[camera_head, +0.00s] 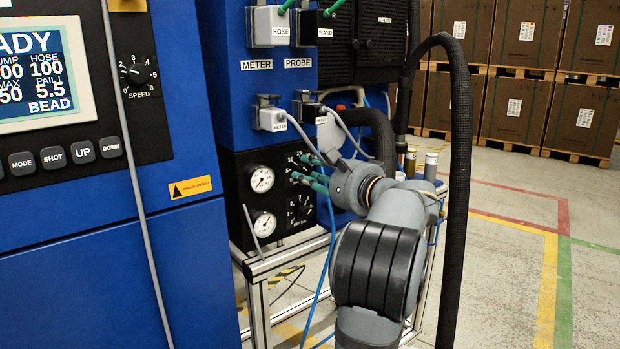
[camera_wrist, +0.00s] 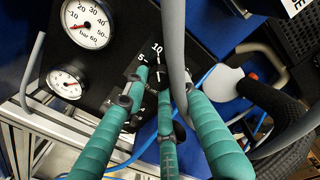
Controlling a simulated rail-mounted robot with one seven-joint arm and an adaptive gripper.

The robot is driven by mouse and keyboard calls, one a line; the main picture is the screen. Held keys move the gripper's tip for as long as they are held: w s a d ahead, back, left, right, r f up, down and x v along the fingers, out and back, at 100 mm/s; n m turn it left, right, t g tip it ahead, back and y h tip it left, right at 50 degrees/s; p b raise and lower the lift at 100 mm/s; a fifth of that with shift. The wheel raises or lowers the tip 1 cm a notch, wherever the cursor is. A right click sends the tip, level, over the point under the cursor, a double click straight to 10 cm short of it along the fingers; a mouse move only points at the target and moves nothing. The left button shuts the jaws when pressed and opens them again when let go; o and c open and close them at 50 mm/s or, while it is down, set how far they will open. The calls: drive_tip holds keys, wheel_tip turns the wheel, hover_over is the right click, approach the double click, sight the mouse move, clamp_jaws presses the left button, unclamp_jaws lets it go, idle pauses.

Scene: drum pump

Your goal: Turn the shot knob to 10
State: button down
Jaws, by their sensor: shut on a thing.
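The black control panel (camera_head: 231,188) carries an upper dial with a 5 and a 10 on its scale (camera_wrist: 156,50), to the right of the gauges. My gripper (camera_head: 308,172) is at this dial with its teal fingers closed in. In the wrist view the gripper (camera_wrist: 162,82) has its fingertips around the dial's centre, shut on the knob there. The fingers hide most of this knob, and I cannot tell its pointer's setting. I cannot read a shot label beside it. A lower black knob (camera_head: 300,209) with its own scale sits below the fingers.
Two pressure gauges, an upper (camera_head: 261,179) and a lower (camera_head: 264,224), sit left of the dials. A grey cable (camera_wrist: 172,40) passes close to the fingers. A thick black hose (camera_head: 459,150) hangs right of my arm. Metal frame bars (camera_head: 270,262) run below the panel.

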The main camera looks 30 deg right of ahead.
drive_tip(key=shift+a+r, duration=0.1)
drive_tip(key=shift+a, duration=0.05)
drive_tip(key=c, duration=1.4)
unclamp_jaws()
drive_tip(key=shift+s, duration=0.15)
drive_tip(key=f+v, duration=0.1)
drive_tip(key=v, duration=1)
drive_tip(key=shift+s+d+r, duration=0.2)
drive_tip(key=shift+s+r, duration=0.2)
drive_tip(key=shift+r, duration=0.05)
drive_tip(key=shift+w+a, duration=0.1)
drive_tip(key=shift+w, duration=0.05)
drive_tip(key=x, duration=1.1)
drive_tip(key=shift+w, duration=0.4)
